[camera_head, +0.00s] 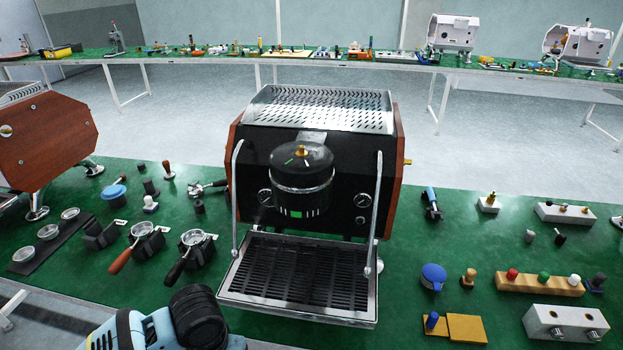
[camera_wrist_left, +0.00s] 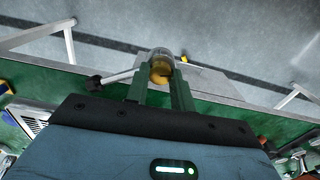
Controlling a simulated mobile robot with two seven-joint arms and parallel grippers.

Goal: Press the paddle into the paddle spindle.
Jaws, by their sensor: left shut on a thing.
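My left gripper (camera_wrist_left: 160,84) shows in the left wrist view. Its two green fingers are shut on the paddle (camera_wrist_left: 161,67), a round metal hub with a brass-coloured middle. A thin rod runs from the hub to a black knob at the left. In the head view, the paddle spindle (camera_head: 302,150) is a small brass post on top of the black round group head of the espresso machine (camera_head: 318,110). The held paddle and the fingers are not visible in the head view; only part of my arm shows at the bottom left. My right gripper is not in view.
The drip tray (camera_head: 230,289) juts out at the machine's front. Two portafilters (camera_head: 143,230) (camera_head: 194,238) and a dark strip with cups (camera_head: 18,266) lie left on the green table. Blocks, including a wooden rack (camera_head: 539,285) and a white block (camera_head: 564,324), stand right.

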